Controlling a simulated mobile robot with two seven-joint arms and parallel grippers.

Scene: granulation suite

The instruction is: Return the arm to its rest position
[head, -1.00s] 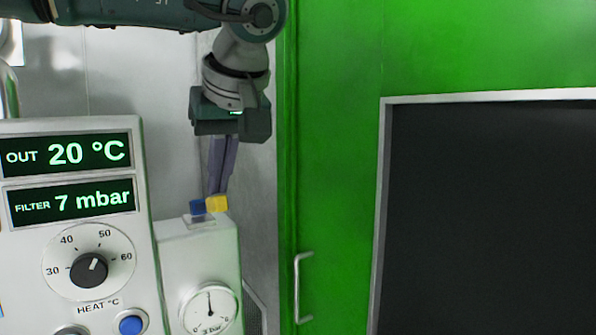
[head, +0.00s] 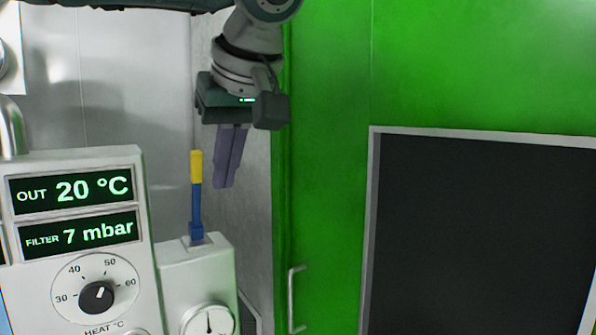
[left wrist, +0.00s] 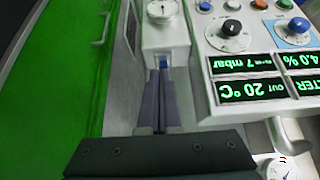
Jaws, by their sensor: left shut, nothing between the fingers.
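My left gripper (head: 225,187) hangs from the arm at the top of the head view, its two purple-grey fingers pointing down and shut with nothing between them. In the left wrist view the closed fingers (left wrist: 160,85) point toward the white box. A blue lever with a yellow tip (head: 196,190) stands upright on top of the white gauge box (head: 200,268), just left of the fingers in the head view and apart from them. In the left wrist view only a bit of blue (left wrist: 163,62) shows beyond the fingertips. My right gripper is not in view.
A white control panel (head: 145,270) with displays reading 20 °C and 7 mbar and a heat dial (head: 96,297) stands at the left. A green door (head: 330,80) with a metal handle (head: 292,300) and dark window (head: 480,240) fills the right. Grey metal wall lies behind.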

